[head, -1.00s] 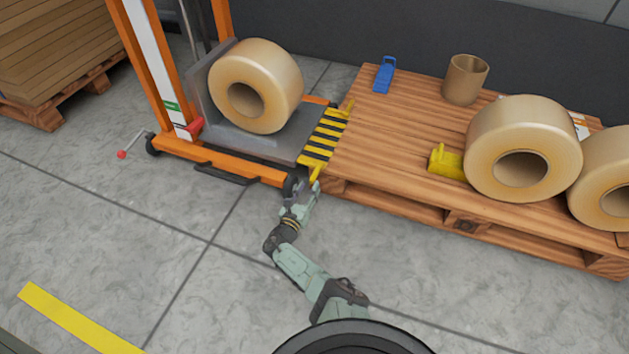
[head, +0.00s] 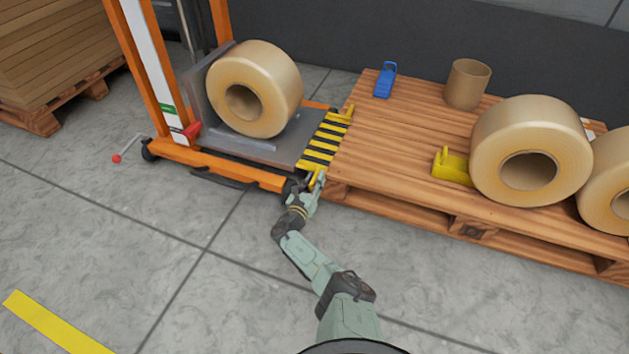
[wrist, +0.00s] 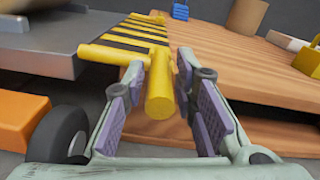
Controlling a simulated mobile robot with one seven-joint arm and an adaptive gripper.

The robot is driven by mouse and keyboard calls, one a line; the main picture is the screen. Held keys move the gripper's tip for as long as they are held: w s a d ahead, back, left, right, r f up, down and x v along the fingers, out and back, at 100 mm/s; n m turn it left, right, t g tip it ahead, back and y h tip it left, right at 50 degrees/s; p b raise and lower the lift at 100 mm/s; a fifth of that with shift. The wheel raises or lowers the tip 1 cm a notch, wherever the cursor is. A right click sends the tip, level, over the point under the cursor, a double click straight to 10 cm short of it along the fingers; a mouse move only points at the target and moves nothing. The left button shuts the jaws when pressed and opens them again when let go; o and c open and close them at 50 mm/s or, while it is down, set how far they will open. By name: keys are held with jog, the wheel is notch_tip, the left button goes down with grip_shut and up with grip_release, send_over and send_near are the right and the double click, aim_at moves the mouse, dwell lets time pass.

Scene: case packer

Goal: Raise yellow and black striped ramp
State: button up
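The yellow and black striped ramp (head: 322,146) lies down, bridging the gap between the grey lift platform (head: 283,148) and the wooden pallet (head: 400,165). In the wrist view the ramp (wrist: 132,38) runs away from me, with a yellow handle bar (wrist: 160,97) at its near end. My gripper (head: 315,181) is at the ramp's near end. In the wrist view my gripper (wrist: 166,110) is open, with one purple-padded finger on each side of the handle's end. A gap shows on the right; I cannot tell whether the left finger touches it.
A big roll (head: 262,88) stands on the lift platform. Other rolls (head: 490,140), a yellow chock (head: 452,168), a blue chock (head: 385,80) and a cardboard tube (head: 467,84) are on the pallet. The lift's wheel (wrist: 62,133) is close left of my gripper. The near floor is clear.

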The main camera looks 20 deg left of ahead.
grip_shut()
dwell(0.4)
jog(key=shift+r, duration=0.1)
jog(key=shift+a+r+n+p, duration=0.1)
jog(key=shift+r+n+p, duration=0.65)
jog(key=shift+p, duration=0.35)
jog(key=r+n+p, duration=0.2)
jog(key=shift+a+n+p, duration=0.25)
jog(key=shift+a+p, duration=0.1)
jog(key=a+r+n, duration=0.4)
jog(key=a+n, duration=0.3)
jog(key=a, duration=0.2)
jog(key=shift+w+r, duration=0.15)
jog(key=shift+r, duration=0.2)
